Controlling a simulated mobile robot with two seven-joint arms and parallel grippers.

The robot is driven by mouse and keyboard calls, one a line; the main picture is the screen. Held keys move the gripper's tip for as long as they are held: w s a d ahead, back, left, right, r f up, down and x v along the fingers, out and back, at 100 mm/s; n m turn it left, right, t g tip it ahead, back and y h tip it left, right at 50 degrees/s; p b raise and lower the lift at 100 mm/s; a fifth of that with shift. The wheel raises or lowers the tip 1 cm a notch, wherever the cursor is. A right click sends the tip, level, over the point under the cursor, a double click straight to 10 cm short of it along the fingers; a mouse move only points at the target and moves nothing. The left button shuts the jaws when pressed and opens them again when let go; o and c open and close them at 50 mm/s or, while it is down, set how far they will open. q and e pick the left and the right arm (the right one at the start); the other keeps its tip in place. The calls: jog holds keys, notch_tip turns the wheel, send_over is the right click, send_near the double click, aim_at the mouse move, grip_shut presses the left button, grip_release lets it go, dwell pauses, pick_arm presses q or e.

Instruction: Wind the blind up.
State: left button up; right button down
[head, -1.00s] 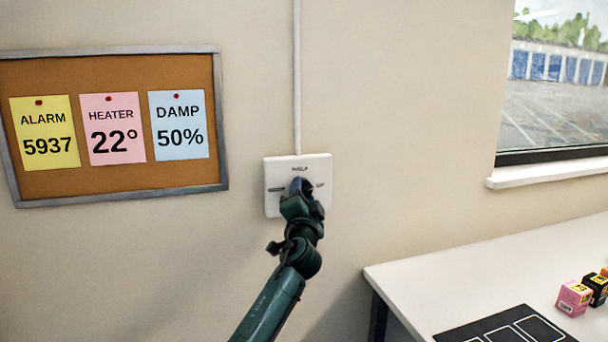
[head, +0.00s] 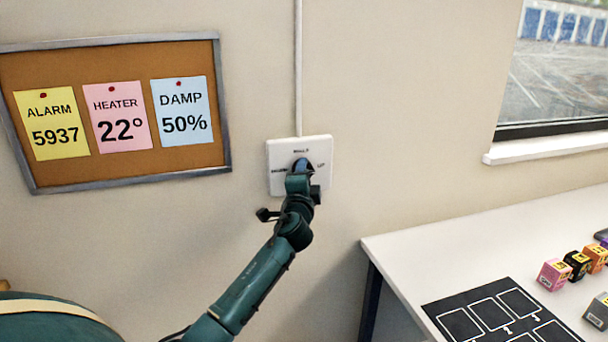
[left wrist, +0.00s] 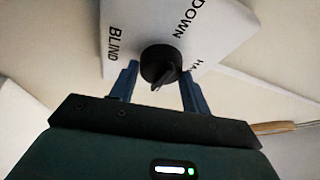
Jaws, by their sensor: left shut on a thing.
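A white switch plate (head: 280,156) is fixed to the wall in the head view, with small words at its top, left and right. The left wrist view shows the same plate (left wrist: 150,20) close up, with BLIND, DOWN and part of a third word readable. A round black knob (left wrist: 161,64) with a raised pointer is on the plate. My left gripper (left wrist: 160,86) is shut on the knob, one blue finger on each side. In the head view my left gripper (head: 301,168) covers most of the knob, so its setting cannot be read there.
A cork board (head: 190,155) with three notes hangs left of the plate. A white conduit (head: 298,70) runs up from the plate. At right are a window sill (head: 540,150) and a white table (head: 430,245) with small boxes (head: 554,274) and a black mat (head: 450,305).

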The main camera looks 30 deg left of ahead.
pick_arm(q)
jog(key=o, duration=1)
jog(key=b+v, duration=0.2)
jog(key=v, duration=1.1)
jog(key=shift+f, duration=0.15)
